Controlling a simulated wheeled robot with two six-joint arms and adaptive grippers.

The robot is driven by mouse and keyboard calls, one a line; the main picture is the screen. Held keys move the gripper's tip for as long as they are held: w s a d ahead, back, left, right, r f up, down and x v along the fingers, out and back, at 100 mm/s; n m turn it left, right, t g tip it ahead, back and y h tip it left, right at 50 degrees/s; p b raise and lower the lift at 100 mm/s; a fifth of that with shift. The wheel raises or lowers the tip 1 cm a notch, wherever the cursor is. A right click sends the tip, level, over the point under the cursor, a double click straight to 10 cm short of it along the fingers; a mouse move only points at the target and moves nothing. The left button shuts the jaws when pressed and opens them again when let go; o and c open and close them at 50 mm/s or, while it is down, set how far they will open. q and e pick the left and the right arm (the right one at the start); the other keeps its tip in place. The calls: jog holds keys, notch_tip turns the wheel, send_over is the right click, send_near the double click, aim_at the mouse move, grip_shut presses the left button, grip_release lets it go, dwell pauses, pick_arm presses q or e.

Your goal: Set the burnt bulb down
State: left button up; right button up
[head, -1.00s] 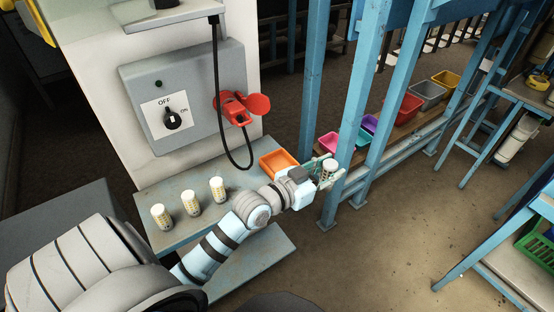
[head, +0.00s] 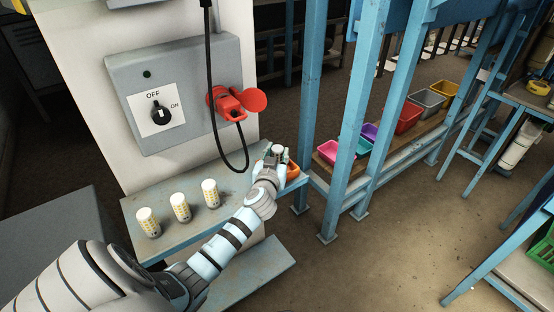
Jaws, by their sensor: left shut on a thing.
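My left gripper (head: 280,155) is shut on a small bulb (head: 277,151), of which mostly the greyish top shows. The gripper hides the rest, and I take it to be the burnt bulb. It is at the right end of the grey shelf (head: 238,190), over or just in front of an orange tray (head: 293,171). The gripper covers most of the tray, and I cannot tell whether the bulb touches it. Three pale bulbs with yellow marks (head: 148,222) (head: 180,207) (head: 210,193) stand upright in a row on the shelf. My right gripper is not in view.
Above the shelf is a grey switch box (head: 176,90) with an OFF/ON knob (head: 161,114). A blue post (head: 352,130) and coloured bins (head: 406,117) stand to the right.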

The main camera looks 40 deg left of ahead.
pick_arm(q)
jog(key=shift+f, duration=0.1)
jog(key=o, duration=1.2)
jog(key=shift+c, duration=0.2)
jog(key=p+v, duration=0.1)
jog(key=v, duration=1.1)
